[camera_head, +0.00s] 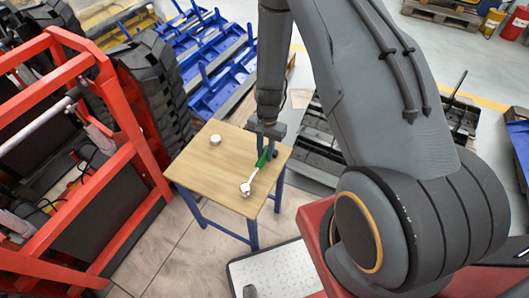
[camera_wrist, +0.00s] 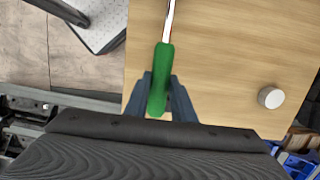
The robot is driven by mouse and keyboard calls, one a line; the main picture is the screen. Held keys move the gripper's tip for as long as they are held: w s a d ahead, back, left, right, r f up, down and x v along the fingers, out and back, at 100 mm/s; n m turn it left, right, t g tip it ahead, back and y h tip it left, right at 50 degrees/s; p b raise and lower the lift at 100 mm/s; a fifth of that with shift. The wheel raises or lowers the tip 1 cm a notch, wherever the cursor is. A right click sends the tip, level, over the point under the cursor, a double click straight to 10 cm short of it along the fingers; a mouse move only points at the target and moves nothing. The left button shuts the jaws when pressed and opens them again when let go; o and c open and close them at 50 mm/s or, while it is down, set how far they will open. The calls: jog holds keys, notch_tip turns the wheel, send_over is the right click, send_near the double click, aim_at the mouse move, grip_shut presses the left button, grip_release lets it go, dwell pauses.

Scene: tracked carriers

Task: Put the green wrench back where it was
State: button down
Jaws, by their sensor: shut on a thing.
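The green wrench (camera_wrist: 161,72) has a green handle and a thin silver shaft. In the head view its green handle (camera_head: 262,158) is at my gripper and the shaft points down and left, toward a round silver-white piece (camera_head: 246,190). I cannot tell whether that piece is the wrench's head. My gripper (camera_wrist: 160,82) has its two fingers on either side of the handle, shut on it. In the head view my gripper (camera_head: 268,148) is over the right part of the wooden table (camera_head: 215,171). Whether the wrench touches the tabletop is unclear. Its far end is cut off in the wrist view.
A small white cylinder (camera_head: 215,139) stands on the table's far left part; it also shows in the wrist view (camera_wrist: 271,97). A red frame (camera_head: 118,110) stands close to the table's left. Blue racks (camera_head: 215,75) are behind. The tabletop's left middle is clear.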

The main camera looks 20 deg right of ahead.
jog(key=c, duration=1.5)
grip_release()
notch_tip(320, 180, up, 12)
jog(key=w+d+b, duration=0.1)
jog(key=w+b, duration=0.1)
jog(key=b, duration=0.1)
jog(key=s+r+n, duration=0.3)
jog(key=s+r, duration=0.2)
jog(key=s+a+r+n+t, duration=0.1)
jog(key=s+r+n, duration=0.2)
jog(key=s+r, duration=0.2)
jog(key=s+r+n+t+h, duration=0.1)
jog(key=s+r+n, duration=0.2)
jog(key=s+r, duration=0.2)
jog(key=shift+a+r, duration=0.2)
jog(key=shift+r, duration=0.95)
